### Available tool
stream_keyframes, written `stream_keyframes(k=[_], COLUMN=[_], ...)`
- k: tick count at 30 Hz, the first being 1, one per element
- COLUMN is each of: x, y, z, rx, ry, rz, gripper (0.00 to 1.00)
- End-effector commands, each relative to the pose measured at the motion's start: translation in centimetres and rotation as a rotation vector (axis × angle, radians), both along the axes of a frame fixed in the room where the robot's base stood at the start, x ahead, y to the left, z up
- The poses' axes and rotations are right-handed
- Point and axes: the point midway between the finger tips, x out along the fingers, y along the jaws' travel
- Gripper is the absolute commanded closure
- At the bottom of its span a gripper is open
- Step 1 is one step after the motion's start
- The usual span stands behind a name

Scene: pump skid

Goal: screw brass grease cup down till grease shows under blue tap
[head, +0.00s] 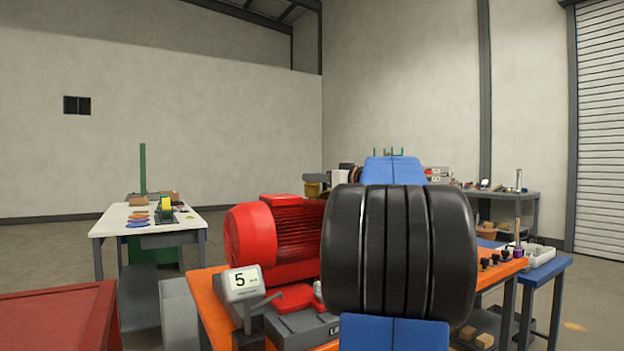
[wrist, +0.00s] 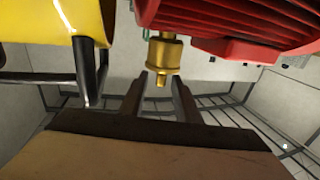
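In the wrist view the brass grease cup (wrist: 164,54) shows at top centre, beside a red finned body (wrist: 235,25), with its narrow tip pointing down in the picture. My gripper (wrist: 160,84) is open, one dark finger on each side of that tip in the picture. I cannot tell whether the fingers touch it. No grease shows, and I cannot make out a blue tap. In the head view the gripper and cup are hidden behind my black and blue arm.
A white-topped table (head: 118,222) stands left. In the wrist view a yellow part (wrist: 50,20) and dark bar are close at left.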

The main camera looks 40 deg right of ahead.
Motion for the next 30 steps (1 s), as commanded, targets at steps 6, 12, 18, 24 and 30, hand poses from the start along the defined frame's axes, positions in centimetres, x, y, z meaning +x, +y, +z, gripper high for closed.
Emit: stream_keyframes(k=[6, 12, 18, 24, 30], x=[1.7, 1.9, 1.9, 1.9, 1.9], y=[0.0, 0.1, 0.0, 0.0, 0.1], z=[-0.1, -0.1, -0.1, -0.1, 0.0], rx=[0.001, 0.001, 0.001, 0.001, 0.001], ry=[0.001, 0.001, 0.001, 0.001, 0.001], rz=[0.001, 0.001, 0.0, 0.0, -0.017], gripper=[0.7, 0.7, 0.85, 1.0, 1.0])
